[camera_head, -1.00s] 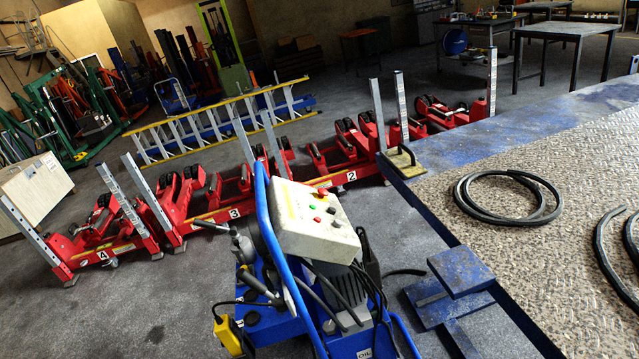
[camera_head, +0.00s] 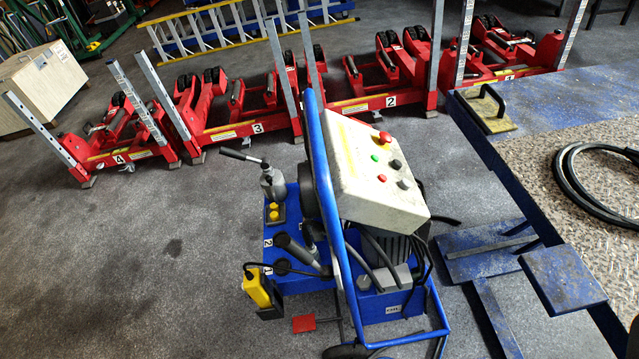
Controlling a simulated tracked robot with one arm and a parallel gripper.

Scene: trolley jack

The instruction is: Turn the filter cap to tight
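A blue power unit on a wheeled cart (camera_head: 292,284) stands on the floor near the middle, with a white control box (camera_head: 375,172) tilted on its blue tube frame. On its left side are a grey cylinder with a black lever (camera_head: 270,184) and a dark grey cylindrical part (camera_head: 298,250). A small dark round part (camera_head: 364,283) sits low near the OIL label (camera_head: 393,309). I cannot tell which of these is the filter cap, or whether it is tight. My gripper is not in view.
A yellow pendant (camera_head: 257,288) hangs at the cart's left. Red trolley jacks (camera_head: 235,130) stand in a row behind. A blue platform (camera_head: 490,150) with a black hose (camera_head: 585,195) and blue plates (camera_head: 562,278) lie to the right.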

